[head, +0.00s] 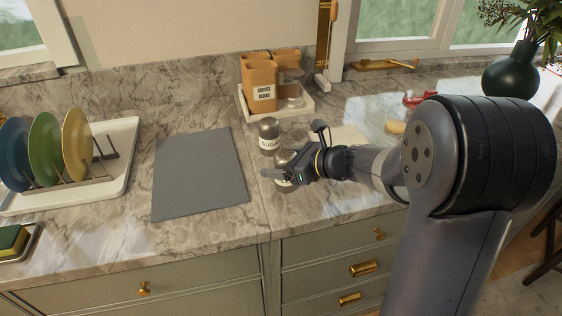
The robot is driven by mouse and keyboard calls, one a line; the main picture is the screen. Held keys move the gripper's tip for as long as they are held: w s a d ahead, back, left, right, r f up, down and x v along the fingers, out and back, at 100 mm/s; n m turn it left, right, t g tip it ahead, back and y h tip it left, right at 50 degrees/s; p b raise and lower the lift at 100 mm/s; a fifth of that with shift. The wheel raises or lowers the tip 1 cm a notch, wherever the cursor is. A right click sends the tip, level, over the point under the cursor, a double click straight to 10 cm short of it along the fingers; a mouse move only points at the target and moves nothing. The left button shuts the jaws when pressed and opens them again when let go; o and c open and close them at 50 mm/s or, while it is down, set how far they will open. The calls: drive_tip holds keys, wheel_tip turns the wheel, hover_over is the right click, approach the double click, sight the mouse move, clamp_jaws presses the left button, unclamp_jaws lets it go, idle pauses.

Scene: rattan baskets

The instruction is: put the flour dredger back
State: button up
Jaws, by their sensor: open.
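A shaker with a dark metal lid and a label reading "SUGAR" (268,142) stands upright on the marble counter. A second similar shaker (283,156) stands just in front of it, mostly hidden by my gripper, so its label cannot be read; it may be the flour dredger. My gripper (272,173) is open and points left, in front of or around this second shaker; I cannot tell if it touches. A white tray (304,112) at the back holds brown canisters (259,93), one labelled "COFFEE BEANS", and a grey, shiny shaker (291,90).
A grey mat (199,175) lies bare left of my gripper. A white rack tray (122,160) with several plates stands at far left, with a sponge (12,239) in front. A pale board (345,138), a red item (420,100) and a dark vase (511,75) are to the right.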

drive_tip(key=shift+r, duration=0.1)
drive_tip(key=shift+r, duration=0.2)
drive_tip(key=v, duration=1.2)
drive_tip(key=shift+f, duration=0.15)
